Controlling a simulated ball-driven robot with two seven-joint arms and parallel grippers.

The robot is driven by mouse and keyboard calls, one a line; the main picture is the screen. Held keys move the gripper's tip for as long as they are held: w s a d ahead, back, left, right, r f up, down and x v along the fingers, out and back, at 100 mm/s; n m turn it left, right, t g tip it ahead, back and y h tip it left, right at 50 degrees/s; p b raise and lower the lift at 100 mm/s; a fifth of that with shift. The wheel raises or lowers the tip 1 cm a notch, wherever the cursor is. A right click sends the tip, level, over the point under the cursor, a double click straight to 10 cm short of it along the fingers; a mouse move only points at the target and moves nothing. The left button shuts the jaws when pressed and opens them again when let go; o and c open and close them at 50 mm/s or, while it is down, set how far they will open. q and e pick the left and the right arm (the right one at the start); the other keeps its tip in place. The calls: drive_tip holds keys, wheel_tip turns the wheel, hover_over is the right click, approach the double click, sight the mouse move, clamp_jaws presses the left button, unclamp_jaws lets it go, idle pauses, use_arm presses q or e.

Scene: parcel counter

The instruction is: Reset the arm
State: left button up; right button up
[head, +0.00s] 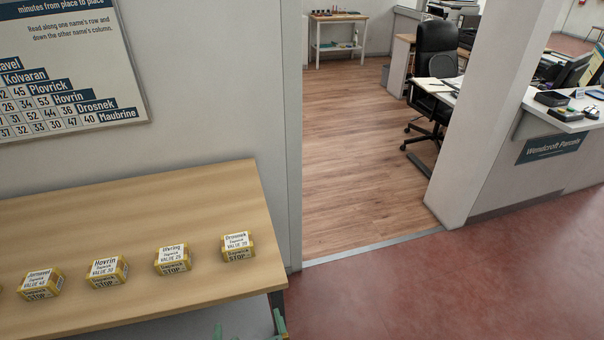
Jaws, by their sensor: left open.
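My left gripper (249,328) shows only at the bottom edge of the head view. Its two green fingertips stand apart, with no object visible between them. It is below the front edge of the wooden table (150,218), near the table's right end, apart from the boxes. The rest of that arm is cut off by the frame. My right gripper is not in view.
Several small yellow labelled boxes stand in a row on the table, including Drosnek (238,247), Uvring (172,259) and Hovrin (106,272). A distance chart (70,65) hangs above. Right of the table, a doorway and red floor (430,285) are clear.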

use_arm(q)
drive_tip(key=s+a+r+n+g+y, duration=0.1)
drive_tip(key=s+a+n+g, duration=0.25)
drive_tip(key=a+n, duration=0.8)
drive_tip(key=s+a+r+n+g, duration=0.1)
drive_tip(key=s+a+n+g, duration=0.2)
drive_tip(key=s+a+n, duration=0.75)
drive_tip(key=w+d+f+n+g+h, duration=0.1)
drive_tip(key=d+f+n+h, duration=0.15)
drive_tip(key=f, duration=1.05)
drive_tip(key=w+d+f+n+g+h, duration=0.15)
drive_tip(key=d+f, duration=0.25)
drive_tip(key=f, duration=0.8)
drive_tip(key=s+f+n+g, duration=0.2)
drive_tip(key=s+f, duration=1.4)
drive_tip(key=s, duration=0.3)
drive_tip(key=shift+s+d+n+g+h, duration=0.2)
drive_tip(key=shift+n+g+h, duration=0.1)
drive_tip(key=shift+g, duration=0.1)
drive_tip(key=shift+f, duration=0.1)
